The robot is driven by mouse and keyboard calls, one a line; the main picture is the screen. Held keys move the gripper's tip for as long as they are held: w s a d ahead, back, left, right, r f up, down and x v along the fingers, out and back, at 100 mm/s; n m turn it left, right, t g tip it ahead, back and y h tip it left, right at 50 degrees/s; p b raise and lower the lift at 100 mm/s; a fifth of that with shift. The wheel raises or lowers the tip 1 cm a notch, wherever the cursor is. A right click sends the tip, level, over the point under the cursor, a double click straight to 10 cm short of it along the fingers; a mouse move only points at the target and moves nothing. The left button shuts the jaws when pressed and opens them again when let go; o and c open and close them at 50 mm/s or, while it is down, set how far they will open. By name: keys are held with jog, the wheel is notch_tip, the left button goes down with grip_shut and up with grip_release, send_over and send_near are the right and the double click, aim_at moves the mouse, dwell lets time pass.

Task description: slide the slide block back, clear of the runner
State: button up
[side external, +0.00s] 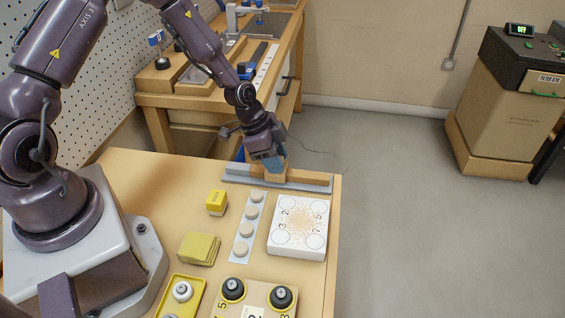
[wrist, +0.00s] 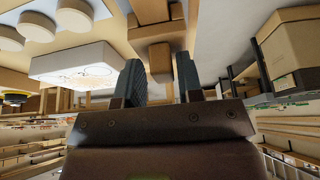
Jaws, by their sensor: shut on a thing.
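The slide block (side external: 284,174) is a small wooden block at the middle of the runner (side external: 312,183), a long grey strip with a wooden rail along the table's far edge. My gripper (side external: 269,163) points down at the block from above, its blue-grey fingers shut on it and hiding much of it. In the wrist view my gripper (wrist: 159,80) shows a finger on each side of the wooden block (wrist: 160,58). I cannot tell whether the block is still seated on the runner or just above it.
Near the runner are a white numbered box (side external: 299,228), a grey strip with several round pale discs (side external: 247,230), and a yellow block (side external: 216,203). A yellow pad stack (side external: 199,248) lies farther left. The table's right edge is close to the runner's end.

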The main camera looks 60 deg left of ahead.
aim_at(238, 165)
jog(key=shift+s+a+f, duration=0.25)
jog(key=shift+s+a, duration=0.4)
jog(key=shift+a, duration=0.2)
jog(key=shift+s+a+f, duration=0.2)
jog(key=shift+s+a, duration=0.4)
jog(key=shift+a, duration=0.3)
jog(key=shift+s+a, duration=2.3)
jog(key=o, duration=0.5)
jog(key=shift+d+r, duration=0.15)
jog(key=shift+r, duration=2.7)
jog(key=shift+d+r, duration=0.1)
jog(key=shift+r, duration=2.7)
